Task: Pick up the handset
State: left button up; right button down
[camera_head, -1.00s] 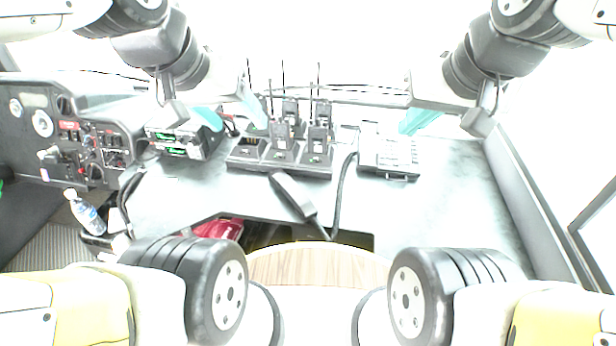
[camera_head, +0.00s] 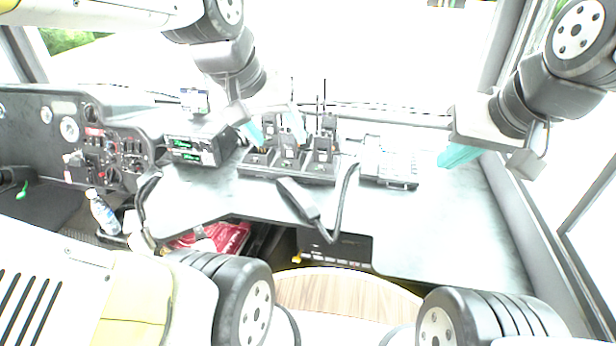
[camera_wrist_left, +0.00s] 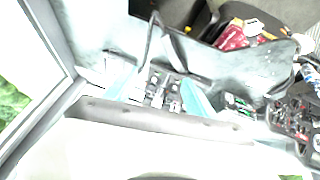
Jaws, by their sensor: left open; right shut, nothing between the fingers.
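The black handset (camera_head: 299,198) lies on the grey counter (camera_head: 430,225) near its front edge, in front of the radio charger. Its cord (camera_head: 343,200) loops up on its right side. My right gripper (camera_head: 459,155) is shut and empty at the right, well away from the handset.
Several handheld radios (camera_head: 290,147) stand upright in a black charger behind the handset. A radio unit with green displays (camera_head: 195,148) is to the left, a pale desk device (camera_head: 390,167) to the right. A bottle (camera_head: 103,212) stands at left. The counter's right part is clear.

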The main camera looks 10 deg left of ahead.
pick_arm(q)
jog(key=w+f+n+g, duration=0.2)
jog(key=w+f+n, duration=0.15)
jog(key=w, duration=0.45)
jog(key=n+g+y, duration=0.2)
jog(key=n+g, duration=0.1)
jog(key=n, duration=0.2)
send_over(296, 191)
jog(key=shift+m, duration=0.25)
jog(key=f, duration=2.1)
jog(key=shift+d, duration=0.35)
jog(key=f, duration=0.8)
jog(key=shift+a+f, duration=0.15)
jog(key=shift+a, duration=0.15)
grip_shut()
